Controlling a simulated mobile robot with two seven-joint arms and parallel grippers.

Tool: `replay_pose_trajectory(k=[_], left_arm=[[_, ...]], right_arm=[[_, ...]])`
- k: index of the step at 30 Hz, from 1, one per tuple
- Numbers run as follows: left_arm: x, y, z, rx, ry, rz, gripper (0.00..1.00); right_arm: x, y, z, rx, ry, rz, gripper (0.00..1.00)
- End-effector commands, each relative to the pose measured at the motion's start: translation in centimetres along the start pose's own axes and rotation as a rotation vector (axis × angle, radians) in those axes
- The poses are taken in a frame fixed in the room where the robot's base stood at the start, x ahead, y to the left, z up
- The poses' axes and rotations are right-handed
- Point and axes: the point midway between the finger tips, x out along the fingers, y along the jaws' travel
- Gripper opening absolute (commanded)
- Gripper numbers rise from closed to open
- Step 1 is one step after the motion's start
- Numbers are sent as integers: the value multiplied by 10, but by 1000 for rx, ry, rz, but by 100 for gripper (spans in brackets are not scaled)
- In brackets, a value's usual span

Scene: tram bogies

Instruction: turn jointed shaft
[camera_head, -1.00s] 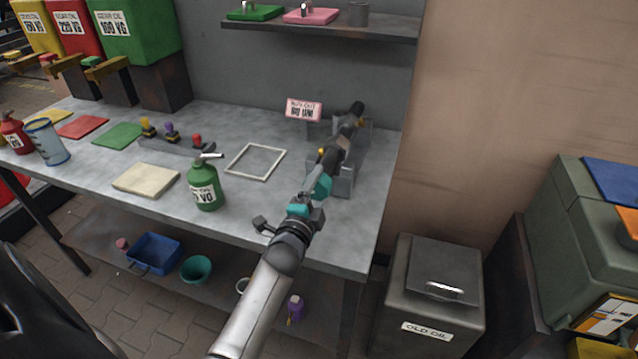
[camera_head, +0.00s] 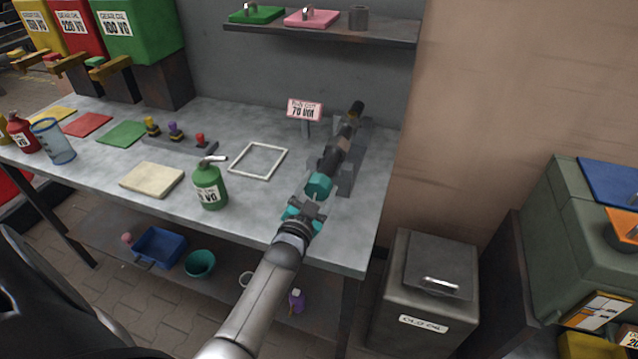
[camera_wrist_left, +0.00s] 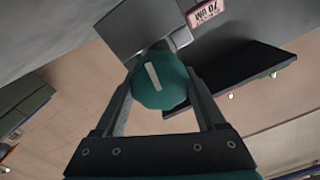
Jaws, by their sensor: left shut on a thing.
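The jointed shaft (camera_head: 335,156) is a dark rod lying in a grey cradle at the right end of the bench, pointing back toward the wall. Its near end is a teal knob (camera_head: 319,185). My left gripper (camera_head: 312,198) reaches it from the front and is shut on this knob. In the left wrist view the round teal knob (camera_wrist_left: 158,82) sits between the two dark fingers, with a slanted white stripe on its face. A grey block of the cradle (camera_wrist_left: 138,28) is just behind it. My right gripper is not in view.
A green oil can (camera_head: 208,186), a white square frame (camera_head: 258,160) and a beige pad (camera_head: 151,179) lie left of the shaft. A pink sign (camera_head: 305,110) stands behind it. An old-oil bin (camera_head: 430,290) stands on the floor right of the bench.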

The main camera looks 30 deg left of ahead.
Motion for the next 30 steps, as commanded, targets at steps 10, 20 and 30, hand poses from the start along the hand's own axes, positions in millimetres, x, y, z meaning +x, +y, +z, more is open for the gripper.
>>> replay_pose_trajectory(k=[10, 20, 30], left_arm=[[0, 0, 0, -164, -1, 1, 17], [0, 0, 1, -201, -1, 1, 17], [0, 0, 1, -200, -1, 1, 79]], right_arm=[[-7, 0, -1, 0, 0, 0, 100], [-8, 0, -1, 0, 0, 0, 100], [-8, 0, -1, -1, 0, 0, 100]])
